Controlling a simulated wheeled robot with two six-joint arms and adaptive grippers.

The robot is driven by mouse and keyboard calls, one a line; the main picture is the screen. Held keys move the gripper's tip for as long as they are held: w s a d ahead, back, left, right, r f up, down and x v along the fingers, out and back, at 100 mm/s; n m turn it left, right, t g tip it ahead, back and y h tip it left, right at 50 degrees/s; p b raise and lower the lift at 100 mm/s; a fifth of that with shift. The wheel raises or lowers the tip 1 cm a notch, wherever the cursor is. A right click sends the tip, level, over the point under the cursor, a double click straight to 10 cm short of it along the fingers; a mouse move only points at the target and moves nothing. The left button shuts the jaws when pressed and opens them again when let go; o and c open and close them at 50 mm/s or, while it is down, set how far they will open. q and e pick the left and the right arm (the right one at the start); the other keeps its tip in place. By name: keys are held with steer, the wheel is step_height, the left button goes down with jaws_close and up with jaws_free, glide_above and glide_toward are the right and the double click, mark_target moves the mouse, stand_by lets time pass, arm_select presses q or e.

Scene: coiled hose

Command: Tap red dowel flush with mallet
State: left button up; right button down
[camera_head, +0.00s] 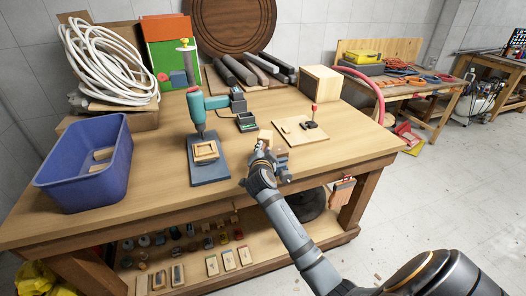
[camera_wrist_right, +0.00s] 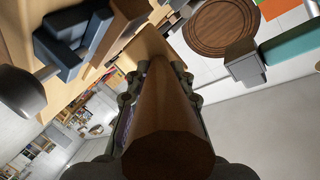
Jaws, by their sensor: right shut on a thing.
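The red dowel (camera_head: 314,107) stands upright, its red top showing above a light wooden board (camera_head: 290,126) on the workbench; a small dark piece sits beside it. My right gripper (camera_head: 268,155) is at the bench's front edge, left of and nearer than the board. It is shut on the mallet, whose brown handle (camera_wrist_right: 165,125) fills the middle of the right wrist view between the fingers (camera_wrist_right: 160,78). A lighter wooden block beyond the handle (camera_wrist_right: 150,42) looks like the mallet head. The mallet is apart from the dowel in the head view. My left gripper is not in view.
A teal press (camera_head: 195,105) on a grey base stands left of my right gripper. A blue bin (camera_head: 90,170) sits at the bench's left end. A wooden box (camera_head: 320,84) stands behind the board. The bench top (camera_head: 355,140) right of the board is clear.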

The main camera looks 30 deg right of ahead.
steer(key=shift+r, duration=0.8)
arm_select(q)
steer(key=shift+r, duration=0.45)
arm_select(e)
steer(key=shift+r, duration=0.1)
step_height(320, 180, up, 4)
steer(key=p, duration=0.3)
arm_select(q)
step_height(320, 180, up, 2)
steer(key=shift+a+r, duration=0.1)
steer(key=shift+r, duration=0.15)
